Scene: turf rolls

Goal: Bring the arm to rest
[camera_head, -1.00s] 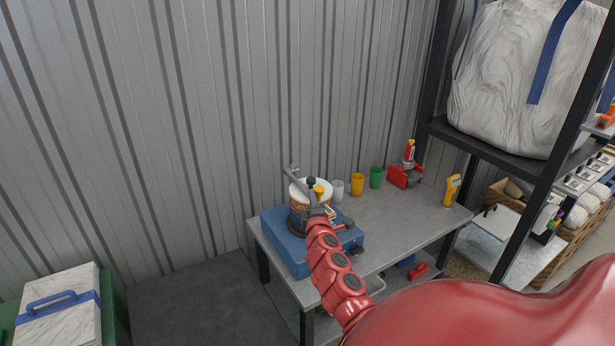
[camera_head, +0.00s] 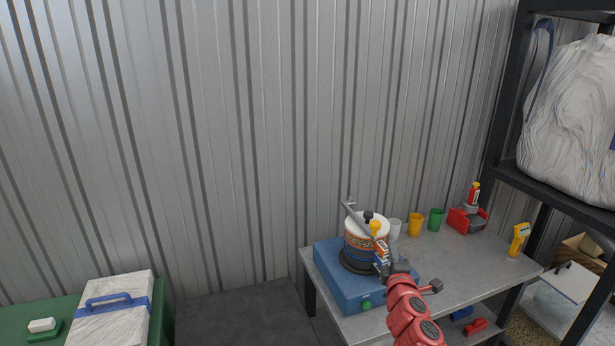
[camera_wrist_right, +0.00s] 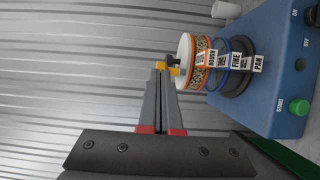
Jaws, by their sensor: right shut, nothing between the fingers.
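My right arm (camera_head: 410,312) comes in from the lower right in the head view. Its gripper (camera_head: 383,258) is in front of the sieve stack (camera_head: 362,242), which stands on a blue shaker machine (camera_head: 345,287). In the right wrist view the gripper's two fingers (camera_wrist_right: 162,78) are together with nothing held between them. The sieve stack (camera_wrist_right: 206,62), with a white top and labelled bands, is just right of the fingertips. A small yellow and black part (camera_wrist_right: 172,66) shows at the tips; I cannot tell whether they touch it. My left gripper is not in view.
The grey table (camera_head: 448,262) also holds a white, a yellow (camera_head: 415,225) and a green cup (camera_head: 436,219), a red device (camera_head: 467,220) and a yellow meter (camera_head: 518,240). A dark shelf rack stands right.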

